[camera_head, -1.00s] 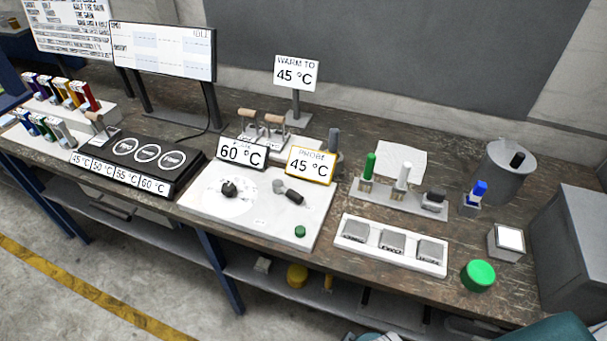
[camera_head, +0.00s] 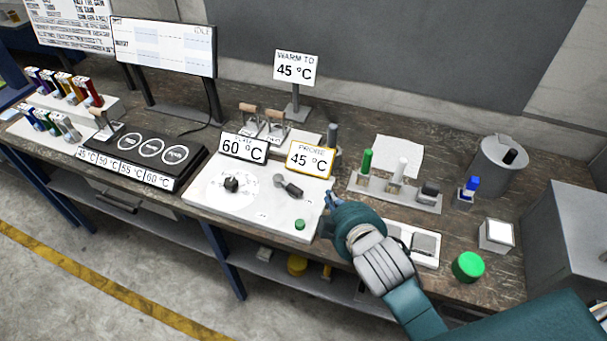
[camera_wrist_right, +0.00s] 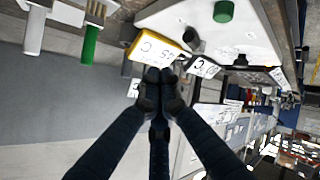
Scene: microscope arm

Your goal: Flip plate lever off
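Two wooden-handled levers, a left one (camera_head: 248,108) and a right one (camera_head: 274,114), stand upright side by side behind the white panel (camera_head: 200,197). Signs partly hide their bases, and I cannot read which is the plate lever. The "60 °C" sign (camera_head: 242,148) and yellow-framed "PROBE 45 °C" sign (camera_head: 311,160) stand at the panel's back edge. My right gripper (camera_head: 333,202) is right of the panel, apart from both levers. In the right wrist view my fingertips (camera_wrist_right: 160,84) are together with nothing seen between them, below the probe sign (camera_wrist_right: 155,50). My left gripper is not in view.
The panel carries a black knob (camera_head: 231,185), a grey-black handle (camera_head: 289,188) and a green button (camera_head: 299,224). A rack with green and white tubes (camera_head: 400,190) stands right of the signs. Another wooden-handled lever (camera_head: 100,113) is far left. My arm covers part of a white tray (camera_head: 428,262).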

